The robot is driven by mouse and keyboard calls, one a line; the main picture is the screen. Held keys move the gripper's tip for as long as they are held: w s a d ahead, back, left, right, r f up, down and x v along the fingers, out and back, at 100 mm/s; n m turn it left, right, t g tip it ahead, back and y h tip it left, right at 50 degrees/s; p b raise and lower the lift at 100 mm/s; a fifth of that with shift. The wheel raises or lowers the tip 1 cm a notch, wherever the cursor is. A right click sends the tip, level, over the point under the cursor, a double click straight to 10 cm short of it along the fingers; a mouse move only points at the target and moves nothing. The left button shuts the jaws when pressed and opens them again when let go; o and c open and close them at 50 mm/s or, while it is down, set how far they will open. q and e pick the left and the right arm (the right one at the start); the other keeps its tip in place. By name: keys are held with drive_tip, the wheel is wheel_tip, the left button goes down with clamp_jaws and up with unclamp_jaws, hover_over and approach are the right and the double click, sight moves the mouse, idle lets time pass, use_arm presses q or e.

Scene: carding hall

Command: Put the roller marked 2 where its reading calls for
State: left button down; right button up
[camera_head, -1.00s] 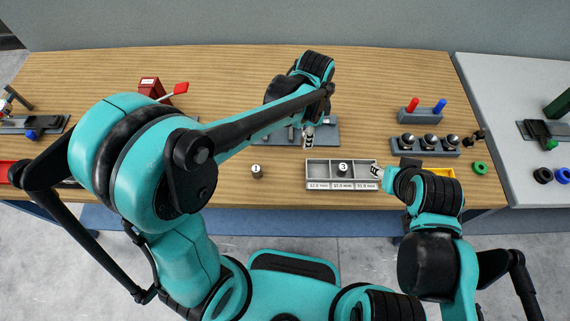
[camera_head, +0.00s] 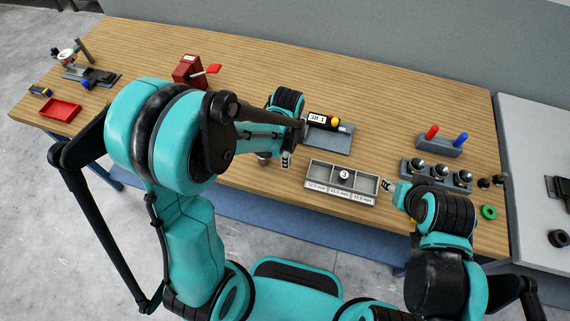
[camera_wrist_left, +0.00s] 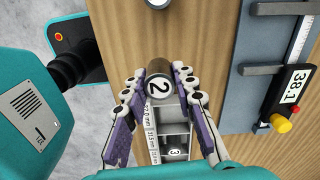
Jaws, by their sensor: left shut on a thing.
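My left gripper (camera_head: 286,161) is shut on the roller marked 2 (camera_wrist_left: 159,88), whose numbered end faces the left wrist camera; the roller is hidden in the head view. The gripper is above the table, left of the grey three-compartment tray (camera_head: 307,174). The tray also shows in the left wrist view (camera_wrist_left: 188,141), beyond the held roller. The roller marked 3 (camera_head: 344,174) stands in the tray's middle compartment. The measuring gauge (camera_head: 343,142) behind the tray reads 38.1 on its display (camera_wrist_left: 294,87). My right gripper (camera_head: 388,185) is by the tray's right end; its jaw opening is unclear.
Another roller (camera_head: 264,157) stands left of my left gripper. A grey block with several round-topped pieces (camera_head: 438,175) and a holder with red and blue pegs (camera_head: 439,146) are right. A red box with a lever (camera_head: 188,70) and a red tray (camera_head: 60,108) are left.

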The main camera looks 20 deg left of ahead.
use_arm(q)
drive_tip(key=shift+w+a+f, duration=0.3)
drive_tip(key=shift+a+f, duration=0.15)
wheel_tip(320, 180, down, 4)
drive_tip(key=shift+r+b, duration=0.25)
drive_tip(key=shift+b, duration=0.5)
drive_tip(key=shift+f, duration=0.15)
drive_tip(key=shift+f, duration=0.15)
drive_tip(key=c, duration=1.2)
unclamp_jaws()
